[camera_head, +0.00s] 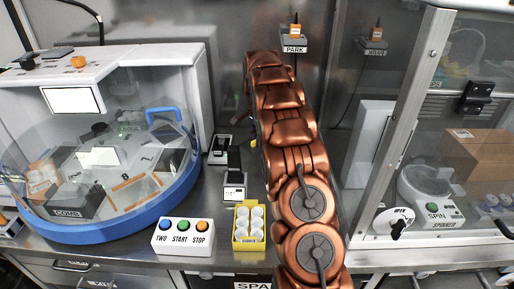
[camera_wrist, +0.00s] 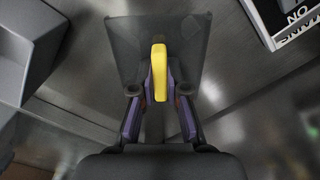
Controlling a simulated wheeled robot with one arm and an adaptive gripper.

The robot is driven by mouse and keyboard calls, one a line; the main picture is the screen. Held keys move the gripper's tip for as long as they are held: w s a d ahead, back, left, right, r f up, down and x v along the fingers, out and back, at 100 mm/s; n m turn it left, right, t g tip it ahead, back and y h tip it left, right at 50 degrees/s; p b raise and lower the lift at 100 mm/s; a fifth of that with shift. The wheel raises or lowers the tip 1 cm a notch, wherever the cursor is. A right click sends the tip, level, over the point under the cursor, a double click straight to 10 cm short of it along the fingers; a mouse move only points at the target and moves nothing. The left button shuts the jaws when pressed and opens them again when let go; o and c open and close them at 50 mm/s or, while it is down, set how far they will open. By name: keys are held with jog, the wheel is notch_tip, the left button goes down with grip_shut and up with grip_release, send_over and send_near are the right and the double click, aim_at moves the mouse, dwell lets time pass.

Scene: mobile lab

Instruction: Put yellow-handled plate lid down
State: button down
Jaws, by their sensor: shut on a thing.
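The plate lid (camera_wrist: 122,48) is a dark, see-through, roughly square sheet in the wrist view. Its upright yellow handle (camera_wrist: 159,65) lies between the purple fingers of my gripper (camera_wrist: 159,88), which is shut on it. The lid is held out in front of the fingers over a grey metal surface. I cannot tell its height above that surface. In the head view my copper arm hides most of the gripper and lid; a small yellow spot (camera_head: 254,143) shows at the arm's left edge and may be the handle.
A blue-rimmed clear-domed machine (camera_head: 120,222) stands left. A button box (camera_head: 183,237), a yellow rack of white vials (camera_head: 248,242) and small dark devices (camera_head: 234,180) stand left of my arm. A glass-fronted cabinet (camera_head: 440,20) is right. A labelled block (camera_wrist: 298,18) shows upper right in the wrist view.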

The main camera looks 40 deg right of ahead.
jog(key=shift+f+p, duration=0.35)
jog(key=shift+f, duration=1.7)
jog(key=shift+f, duration=0.2)
jog(key=c, duration=1.2)
grip_release()
notch_tip(320, 180, up, 12)
jog(key=shift+f+b, duration=0.15)
jog(key=shift+b, duration=0.8)
jog(key=shift+r, duration=0.3)
